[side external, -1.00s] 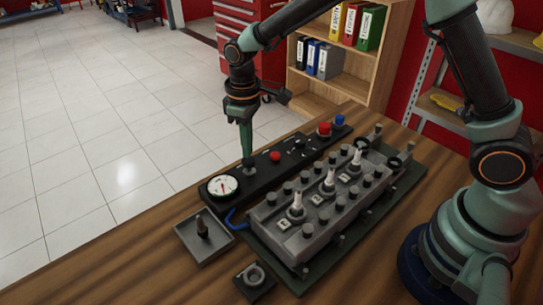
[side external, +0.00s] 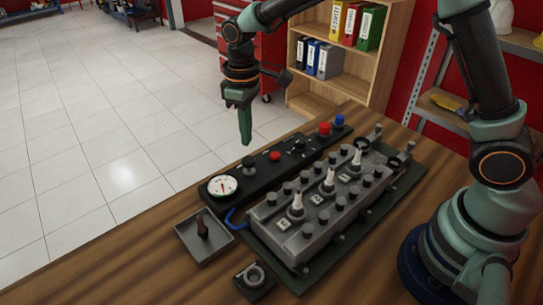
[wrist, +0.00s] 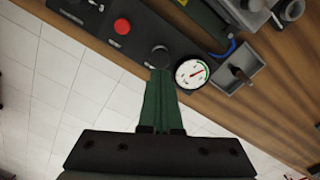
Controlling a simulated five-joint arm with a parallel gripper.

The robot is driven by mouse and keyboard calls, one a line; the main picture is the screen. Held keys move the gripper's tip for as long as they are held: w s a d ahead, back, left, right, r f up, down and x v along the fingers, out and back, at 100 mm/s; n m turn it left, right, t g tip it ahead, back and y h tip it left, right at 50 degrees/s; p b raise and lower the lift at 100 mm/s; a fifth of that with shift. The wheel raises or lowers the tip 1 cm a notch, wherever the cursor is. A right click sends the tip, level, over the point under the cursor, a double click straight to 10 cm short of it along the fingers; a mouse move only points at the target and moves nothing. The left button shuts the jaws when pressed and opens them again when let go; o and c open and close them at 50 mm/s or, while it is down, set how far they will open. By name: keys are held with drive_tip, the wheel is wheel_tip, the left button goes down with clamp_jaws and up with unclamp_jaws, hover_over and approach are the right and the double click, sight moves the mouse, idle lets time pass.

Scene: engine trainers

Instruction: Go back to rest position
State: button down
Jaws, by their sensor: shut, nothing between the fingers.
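My gripper (side external: 245,140) is shut and empty, pointing down in the air above the black control panel (side external: 262,172). In the side view its tip is above and apart from a dark knob (side external: 249,165) on the panel. In the wrist view my shut gripper (wrist: 159,75) points toward the same dark knob (wrist: 160,56), with the white gauge (wrist: 192,73) beside it. The grey engine trainer block (side external: 315,220) with three white-topped plugs stands on the table, right of the panel.
A grey tray (side external: 217,252) holding a dark upright part and a small block with a ring (side external: 254,280) sit at the front of the wooden table (side external: 120,270). Red buttons (side external: 325,128) and a blue one rise at the panel's far end. A wooden shelf (side external: 325,92) stands behind.

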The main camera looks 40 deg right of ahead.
drive_tip(key=shift+r, duration=0.85)
drive_tip(key=shift+r, duration=0.1)
drive_tip(key=s+d+r+m+t, duration=0.5)
drive_tip(key=s+d+r, duration=0.5)
drive_tip(key=s+d, duration=0.3)
drive_tip(key=shift+s+d+r+m+t, duration=0.15)
drive_tip(key=shift+s+d+m+t, duration=0.25)
drive_tip(key=shift+s, duration=0.8)
